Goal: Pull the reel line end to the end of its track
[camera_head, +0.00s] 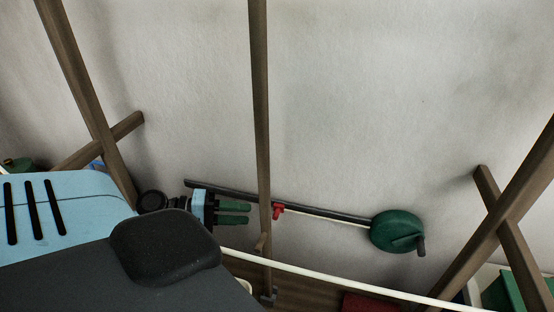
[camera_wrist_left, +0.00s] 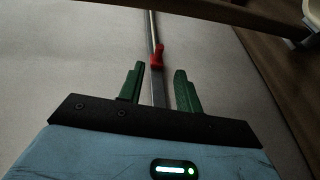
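The green round reel (camera_head: 397,231) with a dark crank handle is at the right end of a dark straight track (camera_head: 330,213) on the pale wall. A small red line end (camera_head: 278,210) sits on the track, just right of a wooden post; it also shows in the left wrist view (camera_wrist_left: 157,55). A pale line runs from it to the reel. My left gripper (camera_head: 236,213) is left of the post, its green fingers pointing at the red piece. In the left wrist view the fingers (camera_wrist_left: 158,85) are apart and empty, with the red piece beyond their tips. My right gripper is not in view.
A wooden post (camera_head: 262,110) stands upright between my left gripper and the red piece in the head view. Crossed wooden beams (camera_head: 508,225) stand at right, others (camera_head: 95,120) at left. A white cord (camera_head: 340,279) runs along the bottom, near a red object (camera_head: 368,303).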

